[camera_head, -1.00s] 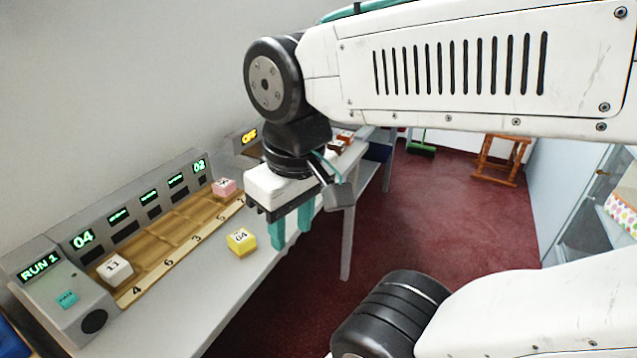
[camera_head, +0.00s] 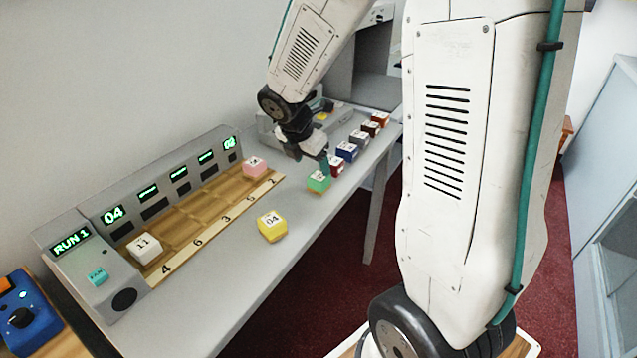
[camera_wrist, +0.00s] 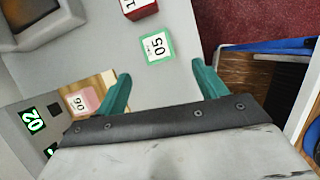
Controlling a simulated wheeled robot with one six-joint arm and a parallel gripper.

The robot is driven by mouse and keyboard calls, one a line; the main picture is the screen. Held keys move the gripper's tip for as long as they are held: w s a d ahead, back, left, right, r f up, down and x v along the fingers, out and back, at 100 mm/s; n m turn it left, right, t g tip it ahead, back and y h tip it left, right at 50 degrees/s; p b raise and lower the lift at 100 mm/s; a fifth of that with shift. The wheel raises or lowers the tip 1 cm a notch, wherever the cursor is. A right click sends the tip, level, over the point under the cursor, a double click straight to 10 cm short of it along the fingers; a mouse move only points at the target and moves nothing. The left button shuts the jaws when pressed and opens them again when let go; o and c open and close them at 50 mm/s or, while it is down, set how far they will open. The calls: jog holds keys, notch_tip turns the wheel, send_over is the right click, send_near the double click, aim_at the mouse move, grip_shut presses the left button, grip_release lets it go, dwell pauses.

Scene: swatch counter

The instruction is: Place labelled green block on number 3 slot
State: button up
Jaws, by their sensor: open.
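The green block (camera_head: 319,182) stands on the counter to the right of the slot tray, at the near end of a row of blocks. In the wrist view the green block (camera_wrist: 157,46) shows a white label reading 05, ahead of and between my fingers. My gripper (camera_wrist: 161,72) is open and empty, short of the block. In the head view my gripper (camera_head: 322,160) is above and just behind the green block, partly hidden. The number 3 slot (camera_head: 203,207) is empty, in the middle of the wooden tray.
A white block (camera_head: 145,248) sits in the number 4 slot and a pink block (camera_head: 255,168) in the number 2 slot. A yellow block (camera_head: 271,226) stands in front of the tray. A dark red block (camera_head: 336,166) is close behind the green one.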

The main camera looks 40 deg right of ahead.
aim_at(318, 176)
jog(key=shift+n, duration=0.6)
jog(key=x, duration=0.9)
jog(key=shift+w+d, duration=0.2)
jog(key=shift+d, duration=0.25)
jog(key=shift+r, duration=0.1)
jog(key=c, duration=1.1)
jog(key=shift+r, duration=0.1)
jog(key=shift+c, duration=0.2)
